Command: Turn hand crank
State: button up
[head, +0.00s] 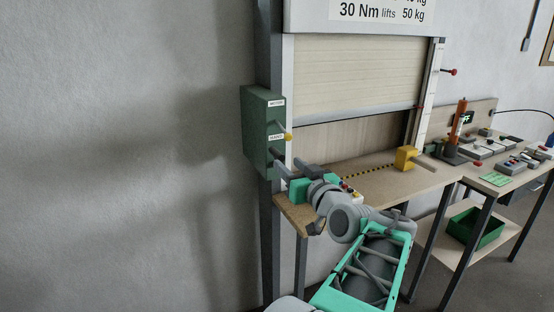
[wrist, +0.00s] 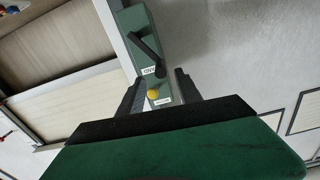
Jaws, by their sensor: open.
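A green box (head: 262,135) is fixed to the dark post left of the shutter, with white labels on its front. A short lever with a yellow knob (head: 288,137) sticks out of it; the knob also shows in the wrist view (wrist: 153,94). A black crank arm (wrist: 147,54) is on the same box face, beyond the knob in the wrist view. My gripper (wrist: 158,77) is open, its two dark fingers either side of the box and knob in that view, with nothing visibly held. In the head view my gripper (head: 279,163) is beside the box's lower part, hiding the crank there.
A wooden shutter panel (head: 355,75) hangs above a bench (head: 365,178) carrying a yellow block (head: 405,157) and small coloured buttons near my wrist. A second table at right holds several devices, with a green bin (head: 475,228) below. The wall side at left is clear.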

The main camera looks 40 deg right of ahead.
aim_at(277, 155)
jog(key=p+x, duration=0.1)
jog(key=x, duration=0.6)
jog(key=shift+w+p, duration=0.25)
jog(key=shift+p, duration=0.15)
jog(key=shift+c, duration=0.3)
grip_shut()
dwell(0.5)
